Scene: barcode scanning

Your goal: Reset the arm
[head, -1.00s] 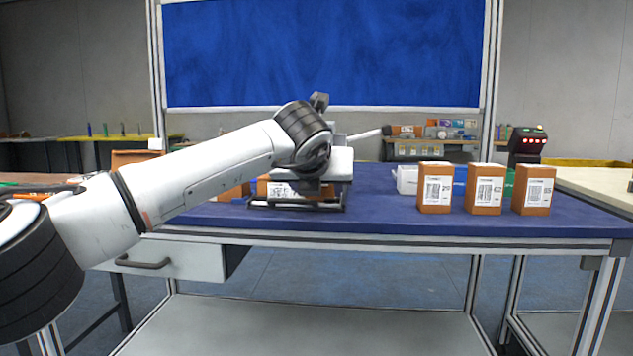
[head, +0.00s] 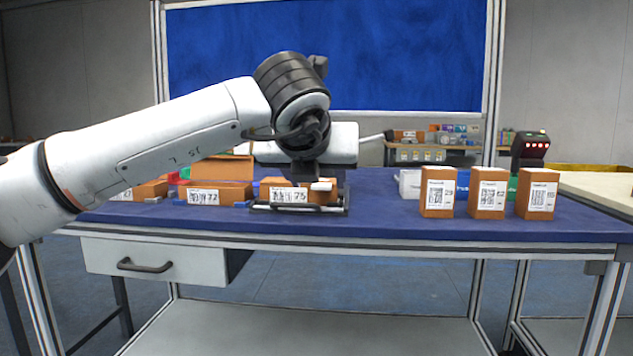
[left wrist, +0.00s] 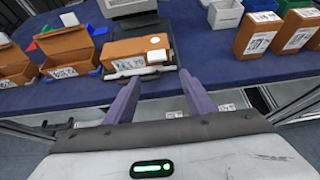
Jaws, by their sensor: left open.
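My left arm (head: 150,135) comes in from the left in the head view, and its wrist is raised over the table, in front of the middle box. My left gripper (left wrist: 160,78) shows in the left wrist view with two purple fingers spread apart and nothing between them. Beyond its fingertips is an orange box (left wrist: 125,50) with a barcode label, lying on a dark-edged stand. My right gripper is not in view.
Several orange barcode boxes (head: 220,193) lie on the blue table (head: 385,222) at left. Three upright ones (head: 487,195) stand at right. A white container (head: 409,182) and a black device with red lights (head: 530,148) are behind. The table is clear between the middle and right boxes.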

